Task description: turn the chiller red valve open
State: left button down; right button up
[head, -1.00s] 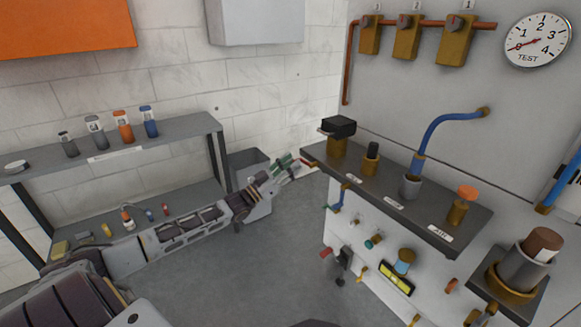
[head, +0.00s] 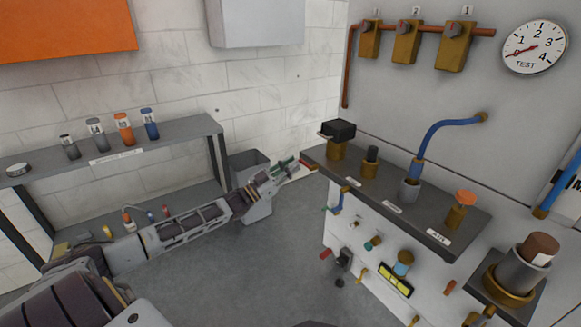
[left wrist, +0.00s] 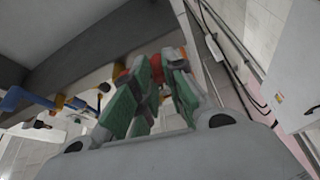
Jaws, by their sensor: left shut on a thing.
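My left gripper (head: 297,167) reaches across from the left to the left end of the dark shelf on the machine. It is shut on a small red valve handle (head: 308,166), which shows just beyond its fingertips. In the left wrist view the green-padded fingers of the gripper (left wrist: 153,72) reach toward the machine, with the red handle (left wrist: 122,75) at their tips. The fingers hide much of the handle, so its exact angle cannot be told. My right gripper is not in view.
The dark machine shelf (head: 465,215) carries brass fittings and a black-topped valve (head: 338,131). Below it, the white front has other small valves, including a red-handled one (head: 326,254). A grey bin (head: 247,165) stands behind my left arm. The floor in front is clear.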

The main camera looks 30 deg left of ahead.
pick_arm(q)
jog(key=c, duration=1.4)
grip_release()
jog(key=shift+c, duration=0.2)
jog(key=shift+s+a+f, duration=0.1)
jog(key=shift+s, duration=0.05)
jog(key=v, duration=1.1)
jog(key=shift+s+a, duration=0.2)
jog(key=shift+d+f, duration=0.1)
jog(key=shift+f, duration=0.05)
